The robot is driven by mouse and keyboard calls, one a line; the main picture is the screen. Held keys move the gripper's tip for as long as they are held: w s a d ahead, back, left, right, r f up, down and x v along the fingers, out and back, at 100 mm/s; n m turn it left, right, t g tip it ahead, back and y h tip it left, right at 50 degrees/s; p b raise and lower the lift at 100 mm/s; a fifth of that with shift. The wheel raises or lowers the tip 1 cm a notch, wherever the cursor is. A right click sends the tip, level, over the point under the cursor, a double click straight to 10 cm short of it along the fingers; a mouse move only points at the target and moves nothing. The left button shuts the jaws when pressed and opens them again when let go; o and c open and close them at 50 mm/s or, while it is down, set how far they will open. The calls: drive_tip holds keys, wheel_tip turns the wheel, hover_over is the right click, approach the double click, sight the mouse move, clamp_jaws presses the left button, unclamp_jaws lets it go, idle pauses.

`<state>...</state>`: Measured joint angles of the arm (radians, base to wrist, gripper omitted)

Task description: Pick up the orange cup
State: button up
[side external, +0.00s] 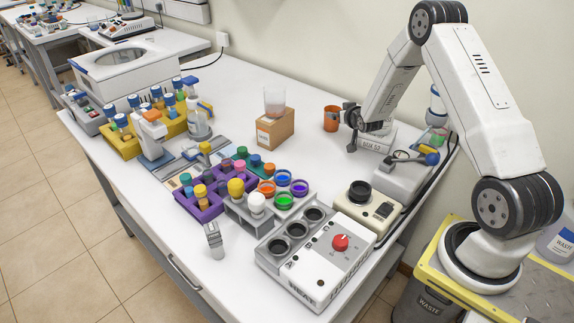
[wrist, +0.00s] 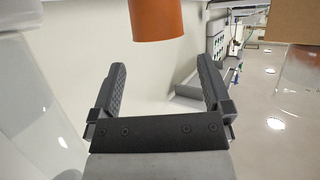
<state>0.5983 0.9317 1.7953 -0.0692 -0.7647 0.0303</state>
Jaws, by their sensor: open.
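The orange cup (side external: 331,118) stands upright at the back of the white table, near the wall, in the side external view. In the wrist view the orange cup (wrist: 156,20) shows at the top, cut off by the frame edge, beyond and between the fingertips. My gripper (side external: 347,112) is just right of the cup in the side external view and low over the table. In the wrist view my gripper (wrist: 161,80) has its two dark fingers spread wide with nothing between them. I cannot tell whether a finger touches the cup.
A cardboard box (side external: 275,129) with a clear beaker (side external: 274,99) on it stands left of the cup. A white box (side external: 376,137) is by my wrist. Colored vials in a purple rack (side external: 200,207) and a heater (side external: 318,262) fill the front.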

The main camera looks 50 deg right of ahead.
sight(330, 109)
drive_tip(key=shift+x, duration=1.3)
drive_tip(key=shift+x, duration=2.6)
drive_tip(key=c, duration=1)
drive_tip(key=shift+o, duration=0.2)
drive_tip(key=shift+r, duration=0.15)
